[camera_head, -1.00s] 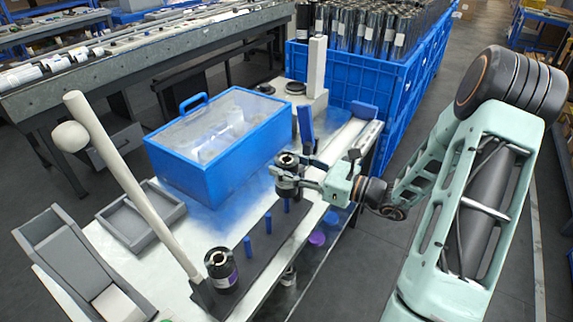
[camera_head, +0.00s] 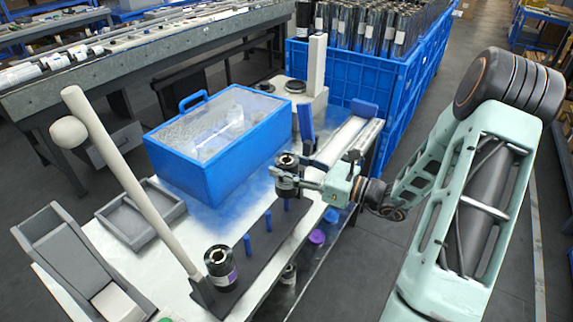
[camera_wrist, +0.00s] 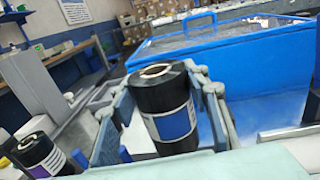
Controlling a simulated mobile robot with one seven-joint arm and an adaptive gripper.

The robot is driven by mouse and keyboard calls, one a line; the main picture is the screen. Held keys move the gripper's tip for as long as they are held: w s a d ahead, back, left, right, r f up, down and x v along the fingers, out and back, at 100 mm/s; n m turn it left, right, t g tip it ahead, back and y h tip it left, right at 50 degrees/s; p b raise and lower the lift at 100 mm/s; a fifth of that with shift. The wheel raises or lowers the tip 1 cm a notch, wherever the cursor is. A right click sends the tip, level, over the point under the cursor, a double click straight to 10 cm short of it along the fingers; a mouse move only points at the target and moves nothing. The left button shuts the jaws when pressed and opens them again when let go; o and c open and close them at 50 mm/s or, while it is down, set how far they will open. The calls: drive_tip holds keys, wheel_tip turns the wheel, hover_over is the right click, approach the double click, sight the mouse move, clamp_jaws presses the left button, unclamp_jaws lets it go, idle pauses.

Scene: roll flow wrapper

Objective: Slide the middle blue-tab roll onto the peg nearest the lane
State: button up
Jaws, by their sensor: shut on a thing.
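My gripper (camera_head: 291,178) is shut on a black roll (camera_wrist: 165,95) with a blue label and a pale core. The roll is upright between the fingers in the wrist view, and it shows in the head view (camera_head: 287,161) over the far part of a dark peg strip (camera_head: 232,290). I cannot tell whether the held roll touches a peg. Another black roll (camera_head: 220,270) with a purple label stands at the strip's near end.
A blue box with a clear lid (camera_head: 212,165) stands left of the held roll. A pale slanted post with a ball (camera_head: 130,180) rises by the near roll. A grey tray (camera_head: 130,226) lies at left. A blue crate of rolls (camera_head: 345,80) stands behind.

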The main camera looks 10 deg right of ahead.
drive_tip(key=shift+f+b, duration=1.45)
drive_tip(key=shift+f, duration=0.8)
drive_tip(key=o, duration=1.5)
drive_tip(key=shift+o, duration=0.2)
drive_tip(key=shift+d, duration=0.1)
drive_tip(key=v, duration=1.1)
drive_tip(key=shift+s+d, duration=0.2)
drive_tip(key=shift+s, duration=0.15)
